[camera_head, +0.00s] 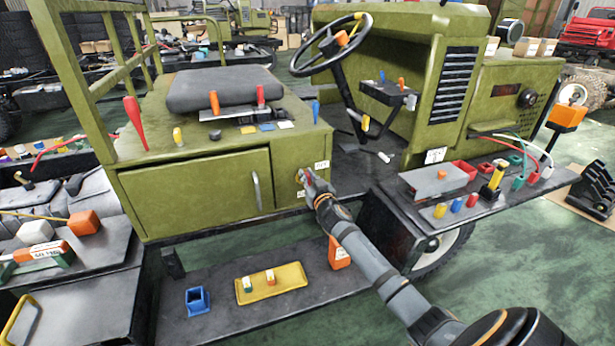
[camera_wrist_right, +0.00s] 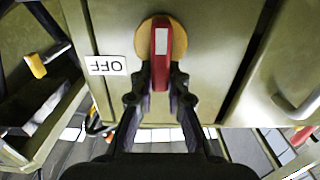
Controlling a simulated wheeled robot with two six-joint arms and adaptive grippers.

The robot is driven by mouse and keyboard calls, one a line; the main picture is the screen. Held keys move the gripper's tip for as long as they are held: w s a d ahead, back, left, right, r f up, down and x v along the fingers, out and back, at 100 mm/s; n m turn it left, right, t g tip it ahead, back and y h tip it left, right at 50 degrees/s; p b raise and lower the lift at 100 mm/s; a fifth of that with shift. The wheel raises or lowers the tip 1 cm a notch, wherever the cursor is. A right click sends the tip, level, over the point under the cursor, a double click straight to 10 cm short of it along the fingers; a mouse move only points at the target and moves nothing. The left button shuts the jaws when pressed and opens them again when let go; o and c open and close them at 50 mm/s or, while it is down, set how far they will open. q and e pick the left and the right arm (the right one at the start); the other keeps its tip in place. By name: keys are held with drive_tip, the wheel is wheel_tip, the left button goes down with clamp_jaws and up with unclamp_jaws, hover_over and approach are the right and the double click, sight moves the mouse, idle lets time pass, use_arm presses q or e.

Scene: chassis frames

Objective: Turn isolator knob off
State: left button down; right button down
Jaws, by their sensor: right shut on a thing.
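The isolator knob is a red lever on a round yellow plate on the green cabinet's side. It shows in the right wrist view (camera_wrist_right: 163,48), pointing straight between the fingers. A white label reading OFF (camera_wrist_right: 106,66) appears upside down to the left of the knob. My right gripper (camera_wrist_right: 161,85) is shut on the red lever. In the head view the right gripper (camera_head: 311,184) is at the cabinet's right side panel, and it mostly hides the knob there. My left gripper is not in view.
A green cabinet (camera_head: 195,196) with a door handle (camera_head: 256,190) stands left of the knob. A steering wheel (camera_head: 331,44) is above. A yellow tray (camera_head: 293,277) and a blue holder (camera_head: 198,300) sit on the lower step. A side shelf with tools (camera_head: 425,183) is right.

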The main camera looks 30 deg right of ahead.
sight(296, 175)
drive_tip(key=n, duration=0.4)
drive_tip(key=a+f+n, duration=0.1)
drive_tip(key=n, duration=0.4)
drive_tip(key=a+n+p, duration=0.1)
drive_tip(key=n, duration=0.3)
drive_tip(key=shift+w+a+f+n, duration=0.2)
drive_tip(key=shift+w+f+n, duration=0.1)
drive_tip(key=shift+f, duration=0.1)
drive_tip(key=shift+a+f+n, duration=0.1)
drive_tip(key=shift+f+n, duration=0.15)
drive_tip(key=shift+n, duration=0.75)
drive_tip(key=shift+f+n, duration=0.25)
drive_tip(key=shift+n, duration=0.75)
drive_tip(key=shift+f, duration=0.1)
drive_tip(key=c, duration=1.3)
unclamp_jaws()
